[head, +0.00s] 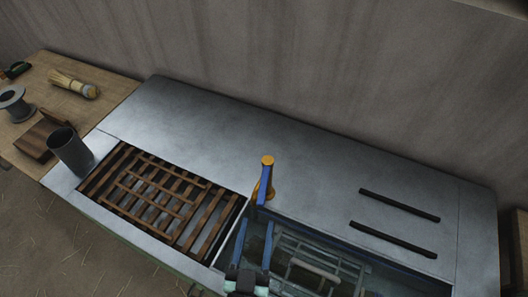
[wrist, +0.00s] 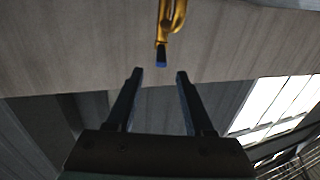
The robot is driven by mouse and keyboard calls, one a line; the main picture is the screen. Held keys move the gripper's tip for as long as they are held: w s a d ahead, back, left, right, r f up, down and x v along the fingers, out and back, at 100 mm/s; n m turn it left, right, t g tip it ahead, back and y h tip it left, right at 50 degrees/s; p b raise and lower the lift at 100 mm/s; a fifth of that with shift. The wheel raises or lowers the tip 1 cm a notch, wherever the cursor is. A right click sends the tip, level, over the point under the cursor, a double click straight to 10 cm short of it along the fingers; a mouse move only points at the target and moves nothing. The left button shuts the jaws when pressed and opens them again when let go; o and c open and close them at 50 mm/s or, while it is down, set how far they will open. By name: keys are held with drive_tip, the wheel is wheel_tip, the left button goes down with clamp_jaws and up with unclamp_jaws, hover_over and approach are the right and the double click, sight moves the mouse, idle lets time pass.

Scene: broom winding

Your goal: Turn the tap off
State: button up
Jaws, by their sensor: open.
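The tap (head: 268,161) is orange-yellow with a blue lever (head: 265,184), and stands at the back edge of the sink basin in the head view. In the wrist view the tap (wrist: 172,18) is at the top centre, with a blue end (wrist: 161,56) pointing toward my gripper. My gripper (head: 257,222) is open and empty, its two dark fingers reaching toward the tap from the front. In the wrist view my gripper (wrist: 154,73) has the blue end just beyond and between its fingertips, apart from them. I cannot tell whether water runs.
The basin (head: 228,252) holds a metal rack (head: 315,270). A wooden slatted rack (head: 160,200) lies left of it, with a grey cup (head: 70,152) beyond. Two black bars (head: 400,204) lie on the right counter. A wooden table (head: 45,85) carries a brush (head: 75,84) and a spool (head: 14,104).

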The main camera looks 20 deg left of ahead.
sight(267, 167)
drive_tip(key=shift+w+a, duration=0.15)
drive_tip(key=shift+a, duration=0.05)
drive_tip(key=p+x, duration=0.2)
drive_tip(key=x, duration=1)
drive_tip(key=shift+w, duration=0.15)
clamp_jaws()
idle(1.1)
